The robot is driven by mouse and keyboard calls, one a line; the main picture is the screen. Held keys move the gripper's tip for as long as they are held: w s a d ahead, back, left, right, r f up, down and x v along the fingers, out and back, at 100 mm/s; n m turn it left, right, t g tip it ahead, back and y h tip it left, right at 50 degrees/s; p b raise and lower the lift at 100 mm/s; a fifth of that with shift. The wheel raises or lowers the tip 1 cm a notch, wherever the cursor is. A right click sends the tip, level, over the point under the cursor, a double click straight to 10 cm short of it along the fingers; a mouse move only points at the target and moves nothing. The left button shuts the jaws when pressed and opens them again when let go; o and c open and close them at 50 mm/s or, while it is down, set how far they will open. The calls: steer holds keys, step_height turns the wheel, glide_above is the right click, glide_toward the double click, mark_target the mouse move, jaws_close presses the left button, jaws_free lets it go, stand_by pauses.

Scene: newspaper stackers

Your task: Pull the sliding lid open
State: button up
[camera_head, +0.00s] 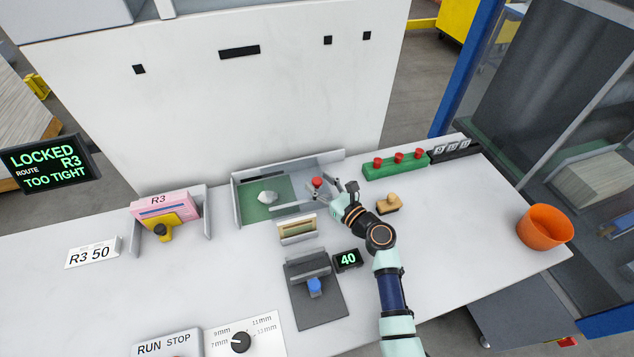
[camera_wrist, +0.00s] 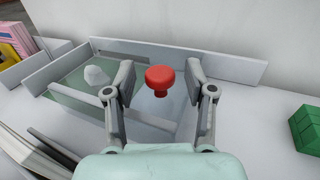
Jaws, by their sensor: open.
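A low grey-walled tray (camera_head: 237,207) with a green floor sits at the back middle of the table in the head view, with a pale lump (camera_head: 267,197) in its left part. In the wrist view the lid looks like a clear sheet over the tray, its edges hard to make out. A red knob (camera_head: 317,182) stands at the tray's right part. My gripper (camera_head: 335,195) is close by it. In the wrist view the red knob (camera_wrist: 160,80) shows between the two spread fingers of my gripper (camera_wrist: 160,76), with gaps on both sides. My gripper is open and empty.
A green block with red buttons (camera_head: 396,165) and a tan-topped stamp (camera_head: 388,203) stand right of my gripper. A small tan-and-white box (camera_head: 297,230) and a dark clamp stand (camera_head: 318,300) lie in front. An orange bowl (camera_head: 545,229) is far right.

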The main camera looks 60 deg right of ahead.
steer(key=shift+x, duration=0.8)
steer(key=shift+c, duration=0.4)
jaws_close()
